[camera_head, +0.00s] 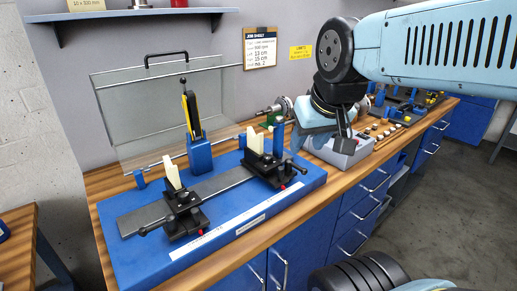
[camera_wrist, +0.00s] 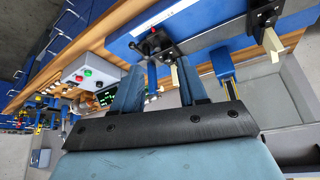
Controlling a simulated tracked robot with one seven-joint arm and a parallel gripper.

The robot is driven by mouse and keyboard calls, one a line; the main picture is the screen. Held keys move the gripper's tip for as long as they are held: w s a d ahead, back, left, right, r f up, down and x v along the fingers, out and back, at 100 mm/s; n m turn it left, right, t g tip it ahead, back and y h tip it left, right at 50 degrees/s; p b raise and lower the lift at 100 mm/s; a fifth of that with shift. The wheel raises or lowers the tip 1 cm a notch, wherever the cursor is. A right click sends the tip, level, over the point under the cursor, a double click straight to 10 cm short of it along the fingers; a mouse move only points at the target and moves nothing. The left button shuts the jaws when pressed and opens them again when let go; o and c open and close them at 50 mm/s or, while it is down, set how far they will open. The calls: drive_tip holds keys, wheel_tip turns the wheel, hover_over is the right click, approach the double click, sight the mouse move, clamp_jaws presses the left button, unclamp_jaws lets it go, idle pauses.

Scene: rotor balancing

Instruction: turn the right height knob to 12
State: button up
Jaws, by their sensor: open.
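The blue balancing base (camera_head: 225,222) lies on the wooden bench and carries two black supports with cream upright blocks. The right support (camera_head: 266,170) has a dark knob (camera_head: 290,171) and a small red mark at its front right. In the wrist view, a black knob with a red mark (camera_wrist: 154,42) shows beyond my fingers; its number cannot be read. My gripper (camera_head: 320,138) is to the right of the right support, apart from it. In the wrist view, my gripper (camera_wrist: 158,76) has its two blue fingers apart with nothing held between them.
A grey control box (camera_head: 340,152) with red and green buttons (camera_wrist: 88,76) stands just behind my gripper. A clear hinged cover (camera_head: 150,110) stands open behind the base. Small parts (camera_head: 385,133) lie farther right on the bench.

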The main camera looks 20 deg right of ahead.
drive_tip(key=shift+o, duration=1.4)
drive_tip(key=shift+w+r, duration=0.15)
drive_tip(key=shift+w, duration=0.05)
drive_tip(key=n+g, duration=0.5)
drive_tip(key=g, duration=0.1)
hover_over(267, 155)
wheel_tip(267, 155, down, 3)
wheel_tip(267, 155, down, 14)
drive_tip(key=shift+s+r, duration=0.1)
drive_tip(key=shift+s, duration=0.05)
drive_tip(key=c, duration=1.1)
drive_tip(key=shift+m, duration=0.7)
clamp_jaws()
